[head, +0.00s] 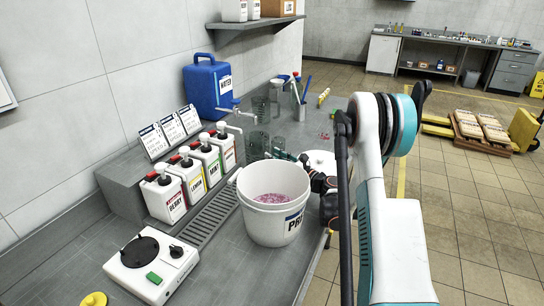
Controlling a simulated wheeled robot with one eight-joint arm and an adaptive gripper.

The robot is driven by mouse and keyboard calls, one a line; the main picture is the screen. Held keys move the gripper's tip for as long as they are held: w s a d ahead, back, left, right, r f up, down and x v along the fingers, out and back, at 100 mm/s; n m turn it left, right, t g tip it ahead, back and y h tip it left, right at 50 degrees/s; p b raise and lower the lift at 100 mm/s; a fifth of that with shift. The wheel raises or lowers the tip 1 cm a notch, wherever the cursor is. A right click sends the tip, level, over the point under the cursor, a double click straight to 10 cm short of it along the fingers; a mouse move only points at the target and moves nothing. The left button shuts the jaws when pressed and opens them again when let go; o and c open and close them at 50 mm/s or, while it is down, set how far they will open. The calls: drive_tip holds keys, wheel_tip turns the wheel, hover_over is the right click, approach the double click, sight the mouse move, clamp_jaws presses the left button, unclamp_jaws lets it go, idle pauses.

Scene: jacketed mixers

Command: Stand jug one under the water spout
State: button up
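The blue water container (205,88), labelled WATER, stands on the raised ledge by the wall. A spout (232,110) sticks out at its lower right. Several clear, greenish jugs stand around there: one (257,146) below and right of the spout, another (262,109) farther back. I cannot read which is jug one. My gripper (308,171) is dark and reaches left, just behind the white bucket, a little right of the nearer jug. Its fingertips are small and partly hidden, so I cannot tell whether they are open or hold anything.
The white bucket (270,222) with pink contents stands at the counter's front edge. Several pump bottles (188,178) line the ledge behind a drain grate (208,217). A white hotplate-like device (150,265) is at the front left. A white round thing (319,160) lies beyond my gripper.

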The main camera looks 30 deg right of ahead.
drive_tip(key=p+v, duration=0.1)
drive_tip(key=v, duration=0.9)
drive_tip(key=shift+r+p, duration=0.1)
drive_tip(key=shift+p, duration=0.2)
